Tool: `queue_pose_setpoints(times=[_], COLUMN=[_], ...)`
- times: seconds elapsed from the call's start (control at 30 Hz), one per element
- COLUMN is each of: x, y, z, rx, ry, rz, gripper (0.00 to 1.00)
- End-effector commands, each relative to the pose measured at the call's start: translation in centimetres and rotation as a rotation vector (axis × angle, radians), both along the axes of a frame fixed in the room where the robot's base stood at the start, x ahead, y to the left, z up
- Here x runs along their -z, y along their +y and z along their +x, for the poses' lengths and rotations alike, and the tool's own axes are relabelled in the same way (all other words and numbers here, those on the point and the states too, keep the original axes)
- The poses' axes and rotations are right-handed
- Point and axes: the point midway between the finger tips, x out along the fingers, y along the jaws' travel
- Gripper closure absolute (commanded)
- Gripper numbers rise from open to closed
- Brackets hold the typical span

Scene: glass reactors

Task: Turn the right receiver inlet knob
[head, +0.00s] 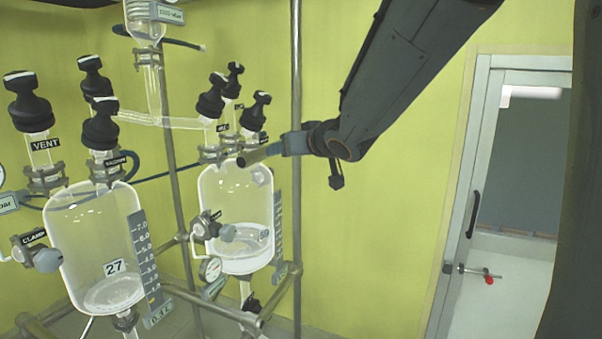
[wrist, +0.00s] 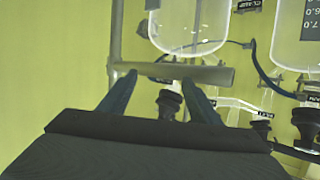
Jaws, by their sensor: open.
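The right receiver (head: 222,200) is a clear glass vessel with several black knobs on top: one at the left (head: 210,103), one at the back (head: 233,84) and one at the right (head: 254,112). Their labels are too small to tell which is the inlet knob. My gripper (head: 280,148) is right of and slightly below the right-hand knob, apart from it. In the wrist view, my gripper (wrist: 160,79) is open, with a black knob (wrist: 168,103) showing between its fingers, farther off. The receiver glass (wrist: 190,25) also shows there, upside down.
A short grey rod (wrist: 175,72) crosses close to my fingertips; I cannot tell whether they touch. A vertical metal pole (head: 296,220) stands beside the right receiver. The left vessel (head: 95,235), marked 27, has black knobs too. A door (head: 500,200) is at the right.

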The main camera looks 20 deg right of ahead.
Motion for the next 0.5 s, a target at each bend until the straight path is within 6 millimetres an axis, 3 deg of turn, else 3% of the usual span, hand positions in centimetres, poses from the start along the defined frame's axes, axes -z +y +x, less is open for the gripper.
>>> queue_pose_setpoints(times=[0.2, 0.5], x=[2.9, 4.8], y=[-1.2, -1.9], z=[-1.0, -1.8], rx=[0.056, 0.090], ry=[0.075, 0.127], rz=[-0.027, -0.045], gripper=[0.43, 0.43])
